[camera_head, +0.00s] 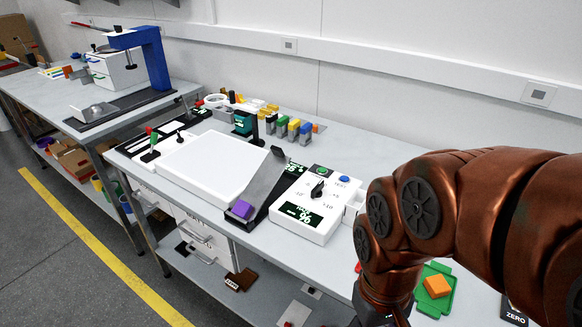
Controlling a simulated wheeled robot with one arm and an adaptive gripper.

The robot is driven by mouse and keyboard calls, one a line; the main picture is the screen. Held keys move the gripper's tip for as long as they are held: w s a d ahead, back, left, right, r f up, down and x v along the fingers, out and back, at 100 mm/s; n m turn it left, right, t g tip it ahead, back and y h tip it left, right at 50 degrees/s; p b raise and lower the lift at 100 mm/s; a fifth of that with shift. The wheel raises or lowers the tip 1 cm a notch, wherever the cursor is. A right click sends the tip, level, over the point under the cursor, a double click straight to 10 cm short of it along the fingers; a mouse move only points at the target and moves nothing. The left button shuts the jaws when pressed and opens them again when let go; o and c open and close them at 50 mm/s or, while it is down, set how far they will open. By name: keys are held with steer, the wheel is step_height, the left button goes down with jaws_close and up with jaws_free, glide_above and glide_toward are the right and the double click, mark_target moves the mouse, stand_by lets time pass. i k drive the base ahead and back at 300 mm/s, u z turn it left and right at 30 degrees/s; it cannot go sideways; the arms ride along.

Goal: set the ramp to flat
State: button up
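The ramp (264,184) is a dark grey chute on the near bench, beside a white control box. It is tilted, its far end raised and its near end low. A purple block (242,209) sits at the low end. The white control box (315,228) has a black knob (317,190), a blue button (344,179) and a green-lit display (299,214). The knob's marks are too small to read. My copper arm fills the right side and reaches down out of the bottom edge; my gripper is not in view.
A large white panel (205,165) lies left of the ramp. Coloured clamps (282,125) and bins stand behind. Another bench with a blue-armed device (150,55) stands far left.

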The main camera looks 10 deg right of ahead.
mark_target(261, 184)
steer(key=u, duration=0.45)
steer(key=k, duration=0.55)
steer(key=u, duration=0.7)
steer(key=i, duration=1.15)
steer(key=z, duration=0.7)
